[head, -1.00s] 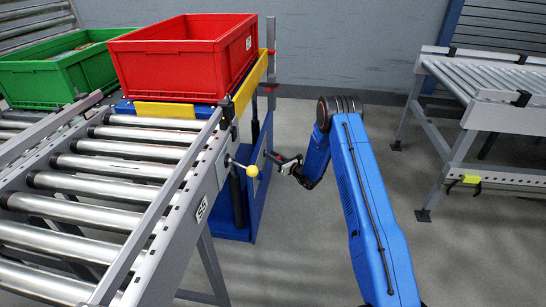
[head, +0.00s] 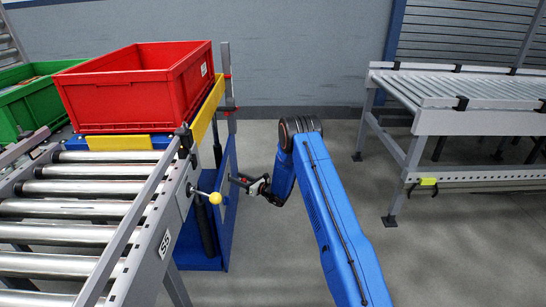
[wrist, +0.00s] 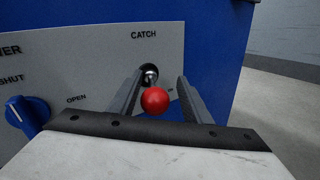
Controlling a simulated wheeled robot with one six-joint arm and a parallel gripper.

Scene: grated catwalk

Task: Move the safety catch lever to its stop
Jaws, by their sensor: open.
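The safety catch lever shows in the wrist view as a red ball knob (wrist: 155,100) on a short metal stem from a dark round socket. It is on a grey panel (wrist: 95,65) below the word CATCH. My gripper (wrist: 160,76) is open, with one finger on each side of the lever and gaps beside the knob. The knob partly hides the lettering below the socket, so I cannot read it fully.
A blue rotary knob (wrist: 27,115) sits left on the panel, between SHUT and OPEN. In the head view, a yellow-ball lever (head: 215,198) projects from the roller conveyor (head: 145,255) near my gripper. A red crate (head: 125,100) stands above.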

